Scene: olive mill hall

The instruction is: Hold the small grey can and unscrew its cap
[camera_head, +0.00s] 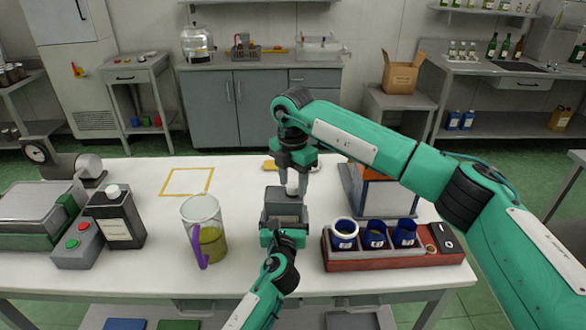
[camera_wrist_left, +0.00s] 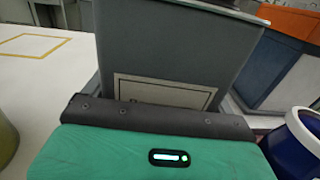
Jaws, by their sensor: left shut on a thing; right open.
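The small grey can (camera_head: 285,200) stands upright near the middle of the white table. My left gripper (camera_head: 284,222) is shut on it from the near side. In the left wrist view the can (camera_wrist_left: 175,50) fills the upper middle, with a framed label low on its face, partly hidden by the gripper. A pale cap (camera_head: 292,188) shows small on top of the can. My right gripper (camera_head: 296,172) points down over the cap and is open. Its fingers partly hide the cap, and I cannot tell whether they touch it.
A measuring jug (camera_head: 209,225) with a purple handle stands left of the can. A black canister (camera_head: 117,225) stands farther left. A red tray (camera_head: 395,260) with several blue cups is at the right. A blue and orange box (camera_head: 375,190) stands behind it. A yellow-outlined square (camera_head: 187,181) is clear.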

